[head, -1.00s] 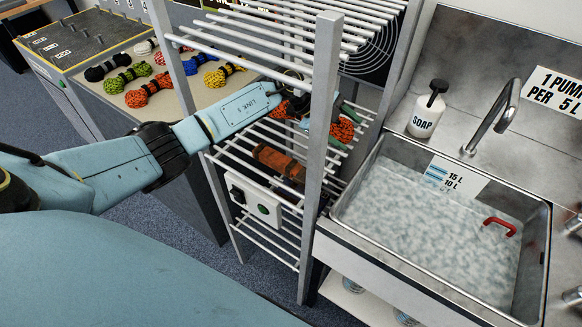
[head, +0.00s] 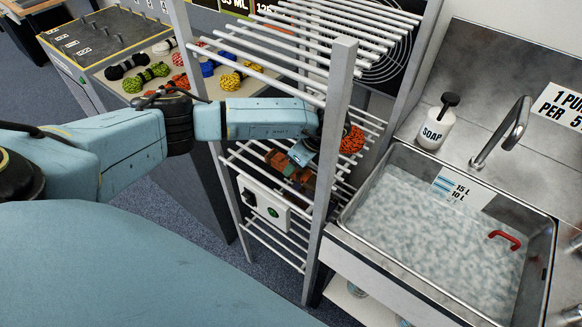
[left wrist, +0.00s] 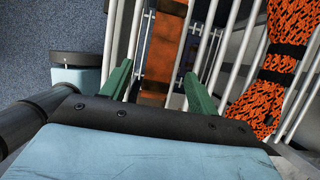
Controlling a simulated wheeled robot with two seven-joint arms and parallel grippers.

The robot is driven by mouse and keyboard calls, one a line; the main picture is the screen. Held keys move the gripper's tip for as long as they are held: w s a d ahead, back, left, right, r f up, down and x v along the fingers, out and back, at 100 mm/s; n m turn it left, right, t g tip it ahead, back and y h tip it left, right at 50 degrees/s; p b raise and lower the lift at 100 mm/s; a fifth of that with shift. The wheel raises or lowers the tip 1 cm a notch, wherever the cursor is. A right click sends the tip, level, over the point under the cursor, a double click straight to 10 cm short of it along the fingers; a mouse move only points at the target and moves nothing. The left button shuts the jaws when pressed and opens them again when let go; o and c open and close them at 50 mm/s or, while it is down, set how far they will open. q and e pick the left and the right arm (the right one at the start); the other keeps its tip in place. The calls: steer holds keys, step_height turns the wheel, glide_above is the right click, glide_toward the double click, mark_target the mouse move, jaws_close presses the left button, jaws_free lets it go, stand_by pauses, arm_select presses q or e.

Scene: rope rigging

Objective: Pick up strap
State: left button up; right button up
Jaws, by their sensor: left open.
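The strap (head: 277,160) is a brown-orange folded band lying on a lower shelf of the white wire rack (head: 344,90). In the left wrist view the strap (left wrist: 165,42) runs lengthwise between the two green fingers. My left gripper (left wrist: 158,72) is open, with one finger on each side of the strap and nothing clamped. In the head view my left gripper (head: 297,172) is inside the rack, over the strap and partly hiding it. Whether the fingers touch the strap I cannot tell. My right gripper is not in view.
An orange rope bundle (head: 351,140) lies beside the gripper on the rack, and also shows in the left wrist view (left wrist: 285,50). A grey rack post (head: 330,170) stands close in front. A white switch box (head: 263,205) hangs below. A water-filled sink (head: 440,230) is at the right.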

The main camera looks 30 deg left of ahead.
arm_select(q)
steer(key=x, duration=0.3)
steer(key=shift+f, duration=0.15)
steer(key=shift+c, duration=0.3)
steer(key=c, duration=1.1)
